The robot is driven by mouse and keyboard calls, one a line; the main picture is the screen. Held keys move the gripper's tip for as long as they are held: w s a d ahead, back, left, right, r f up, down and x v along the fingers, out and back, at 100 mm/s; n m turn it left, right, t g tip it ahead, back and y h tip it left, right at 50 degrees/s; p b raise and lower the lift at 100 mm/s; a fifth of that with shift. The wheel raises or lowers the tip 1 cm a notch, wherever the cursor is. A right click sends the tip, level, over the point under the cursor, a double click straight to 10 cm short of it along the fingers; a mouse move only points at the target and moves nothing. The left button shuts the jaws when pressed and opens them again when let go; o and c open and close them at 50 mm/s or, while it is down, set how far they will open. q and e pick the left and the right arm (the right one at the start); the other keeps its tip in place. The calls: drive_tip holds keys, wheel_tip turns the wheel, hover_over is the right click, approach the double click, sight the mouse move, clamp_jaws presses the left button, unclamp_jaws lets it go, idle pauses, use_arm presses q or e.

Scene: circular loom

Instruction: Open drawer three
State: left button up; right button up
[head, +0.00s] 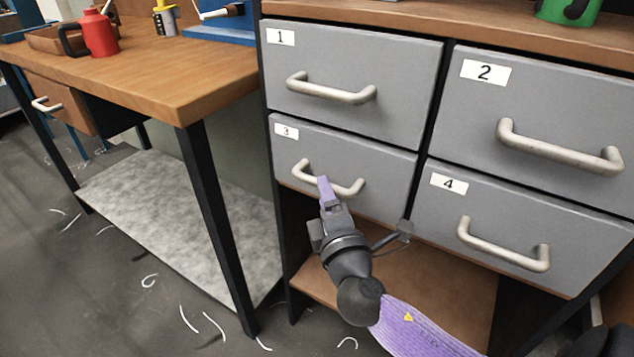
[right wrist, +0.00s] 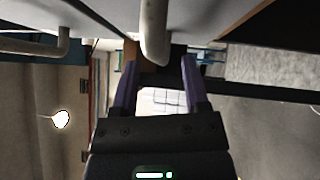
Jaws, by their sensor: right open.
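Drawer three (head: 300,150) is a grey drawer front with a white "3" label, below drawer one at the left of the cabinet. It looks shut. Its pale metal bar handle (head: 347,190) is partly covered by my right gripper (head: 324,186). This gripper has purple fingers and is at the handle's middle. In the right wrist view my gripper (right wrist: 161,75) is open, and a pale handle bar (right wrist: 153,32) reaches down between its fingertips. I cannot tell whether the fingers touch the bar. My left gripper is not in view.
Drawers one (head: 350,65), two (head: 545,85) and four (head: 510,205) surround drawer three, all shut with similar handles. An open brown shelf (head: 440,300) lies underneath. White scraps lie on the floor.

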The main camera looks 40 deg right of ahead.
drive_tip(key=shift+x, duration=1.7)
drive_tip(key=shift+f, duration=0.1)
clamp_jaws()
